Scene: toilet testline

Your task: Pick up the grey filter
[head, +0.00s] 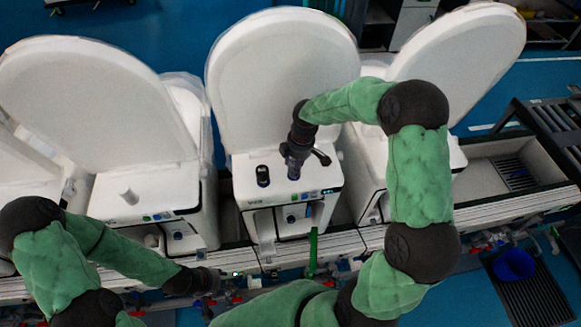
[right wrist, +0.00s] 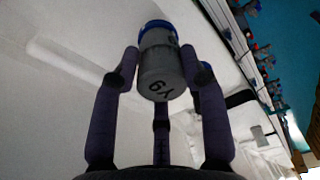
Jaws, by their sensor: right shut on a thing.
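The grey filter (right wrist: 161,74) is a short grey cylinder with a blue band at its far end and dark characters on its side. In the right wrist view it sits between the fingers of my right gripper (right wrist: 162,72), which are shut on it. In the head view my right gripper (head: 296,158) points down over the front of the middle white toilet unit (head: 245,190); it mostly hides the filter there. My left gripper (head: 212,280) is low at the left, by the front rail; its fingers are too small and dark to read.
A dark cylinder (head: 262,175) stands on the middle unit, just left of my right gripper. White units with raised lids stand on both sides. A green upright part (head: 313,252) is at the front edge. A blue bowl (head: 513,264) is at the lower right.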

